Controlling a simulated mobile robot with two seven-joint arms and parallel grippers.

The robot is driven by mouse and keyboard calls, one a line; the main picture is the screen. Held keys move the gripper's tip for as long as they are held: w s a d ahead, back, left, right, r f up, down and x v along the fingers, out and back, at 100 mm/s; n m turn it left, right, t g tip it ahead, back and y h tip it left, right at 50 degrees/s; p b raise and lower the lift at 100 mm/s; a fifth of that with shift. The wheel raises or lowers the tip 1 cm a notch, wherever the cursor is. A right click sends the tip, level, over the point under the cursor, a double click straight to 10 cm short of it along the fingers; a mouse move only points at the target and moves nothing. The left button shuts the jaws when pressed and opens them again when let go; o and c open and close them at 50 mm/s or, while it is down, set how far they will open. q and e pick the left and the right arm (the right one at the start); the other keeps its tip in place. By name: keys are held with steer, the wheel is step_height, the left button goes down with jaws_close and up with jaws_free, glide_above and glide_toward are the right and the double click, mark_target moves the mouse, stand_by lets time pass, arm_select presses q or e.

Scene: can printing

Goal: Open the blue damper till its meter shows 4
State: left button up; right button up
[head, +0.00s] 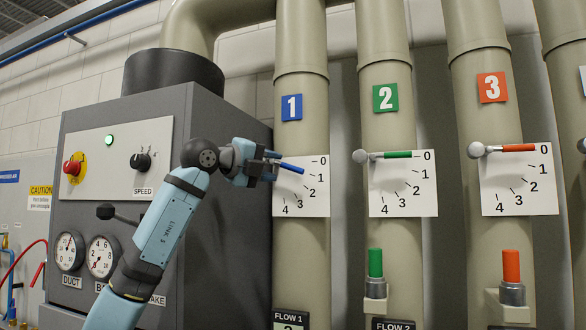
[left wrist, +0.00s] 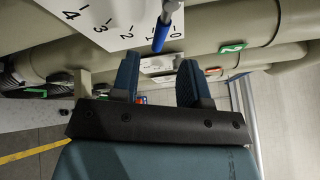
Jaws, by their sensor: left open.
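The blue damper lever (head: 291,167) is on pipe 1, under the blue "1" plate. It tilts slightly down to the right and points between 0 and 1 on its white dial (head: 301,205). My left gripper (head: 270,164) is at the lever, covering its pivot end in the head view. In the left wrist view the gripper (left wrist: 158,75) is open, and the blue handle (left wrist: 160,38) shows between and just beyond the fingertips. I cannot tell whether they touch. The FLOW 1 meter (head: 289,319) is cut off at the bottom edge, so its reading is unclear.
The green lever (head: 398,155) and red lever (head: 518,148) both point at 0. Green (head: 375,263) and red (head: 511,266) upright handles stand lower on pipes 2 and 3. A grey control cabinet (head: 215,215) stands left of pipe 1, close behind my left arm.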

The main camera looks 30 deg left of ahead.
mark_target(291, 168)
arm_select(q)
steer(key=p+x, duration=0.2)
steer(key=x, duration=0.3)
steer(key=shift+w+d, duration=0.15)
steer(key=shift+w, duration=0.15)
steer(key=shift+w+d+f+p, duration=0.1)
steer(key=shift+w+d+p, duration=0.15)
steer(key=shift+w, duration=0.35)
jaws_close()
